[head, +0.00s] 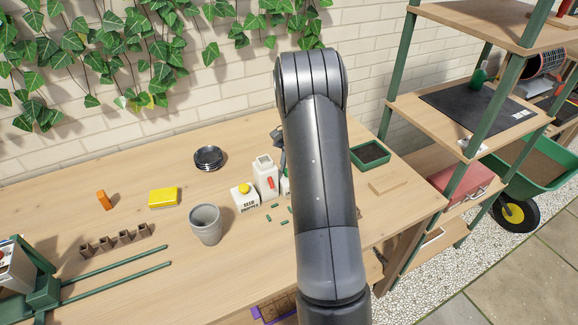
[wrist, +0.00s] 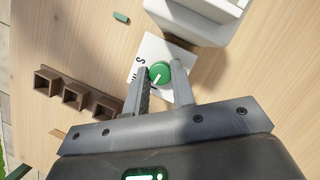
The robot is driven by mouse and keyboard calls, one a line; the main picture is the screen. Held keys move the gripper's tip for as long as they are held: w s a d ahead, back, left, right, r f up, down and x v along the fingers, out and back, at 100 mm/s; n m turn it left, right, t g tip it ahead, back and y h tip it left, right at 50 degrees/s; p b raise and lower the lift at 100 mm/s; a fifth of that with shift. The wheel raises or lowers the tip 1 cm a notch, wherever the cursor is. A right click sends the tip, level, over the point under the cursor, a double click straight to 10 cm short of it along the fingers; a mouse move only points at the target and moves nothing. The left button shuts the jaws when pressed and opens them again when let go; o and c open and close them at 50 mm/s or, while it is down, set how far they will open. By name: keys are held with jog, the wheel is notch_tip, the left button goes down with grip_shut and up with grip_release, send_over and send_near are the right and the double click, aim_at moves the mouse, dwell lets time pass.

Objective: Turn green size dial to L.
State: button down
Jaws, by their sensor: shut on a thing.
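In the wrist view the green size dial (wrist: 160,73) is a round knob with a white pointer line, on a white plate (wrist: 178,52) with dark letters. An S is readable at the left of the dial; another letter below it is partly hidden by a finger. The pointer line runs toward the lower left in the picture. No L can be made out. My gripper (wrist: 161,70) has one finger on each side of the dial and is shut on it. In the head view my arm hides the dial and most of the gripper.
A white box-shaped body (wrist: 205,15) stands beside the dial. Brown pots (wrist: 75,97) stand to the left. In the head view a white seed box (head: 244,196), a white bottle-like container (head: 265,178) and a grey pot (head: 205,224) stand left of my arm; a green tray (head: 371,154) lies right.

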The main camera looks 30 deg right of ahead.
dwell(0.3)
jog(key=c, duration=1.2)
grip_release()
jog(key=v, duration=1)
jog(key=shift+r, duration=0.4)
